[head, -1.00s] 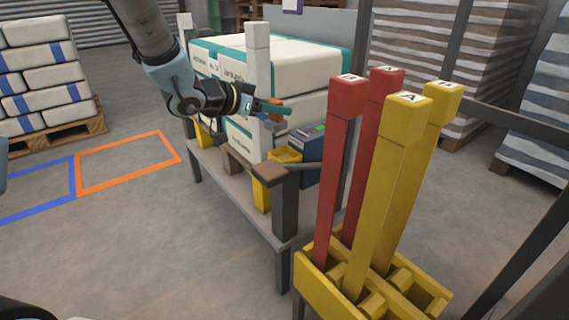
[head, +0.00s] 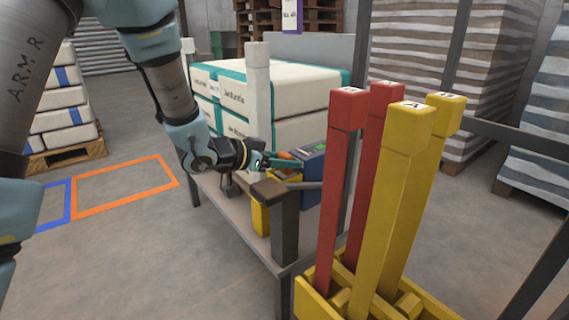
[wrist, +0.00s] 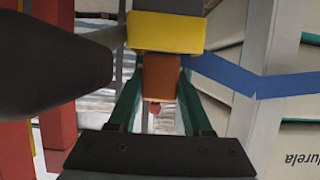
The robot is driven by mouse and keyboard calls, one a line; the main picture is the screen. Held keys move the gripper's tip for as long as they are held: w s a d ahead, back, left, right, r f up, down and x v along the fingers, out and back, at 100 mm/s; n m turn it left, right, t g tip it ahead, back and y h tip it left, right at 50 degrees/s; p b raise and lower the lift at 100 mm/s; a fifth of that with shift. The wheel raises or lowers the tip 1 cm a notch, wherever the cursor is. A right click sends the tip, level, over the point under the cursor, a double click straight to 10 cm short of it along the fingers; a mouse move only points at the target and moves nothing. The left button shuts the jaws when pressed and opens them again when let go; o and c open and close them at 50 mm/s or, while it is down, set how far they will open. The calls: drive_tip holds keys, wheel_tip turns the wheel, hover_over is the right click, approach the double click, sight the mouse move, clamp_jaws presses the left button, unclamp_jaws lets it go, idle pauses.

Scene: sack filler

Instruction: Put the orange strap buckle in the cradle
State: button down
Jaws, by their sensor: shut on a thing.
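The orange strap buckle (wrist: 161,76) is between the green fingers of my gripper (wrist: 160,92) in the wrist view. My gripper is shut on it. In the head view my gripper (head: 284,161) is low, by the yellow cradle (head: 291,177), with a bit of orange showing at the fingertips. In the wrist view the yellow cradle (wrist: 165,33) is right at the far end of the buckle. I cannot tell whether they touch or whether the buckle is inside. The fingers and wrist partly hide the cradle in the head view.
A dark blue box (head: 312,165) stands close beside the cradle. A white post (head: 258,95) and stacked sacks (head: 315,85) are behind. Red levers (head: 345,120) and yellow levers (head: 410,130) rise at the right. A blue strap (wrist: 240,78) crosses the wrist view.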

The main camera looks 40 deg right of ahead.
drive_tip(key=shift+r, duration=0.1)
drive_tip(key=shift+c, duration=1.6)
unclamp_jaws()
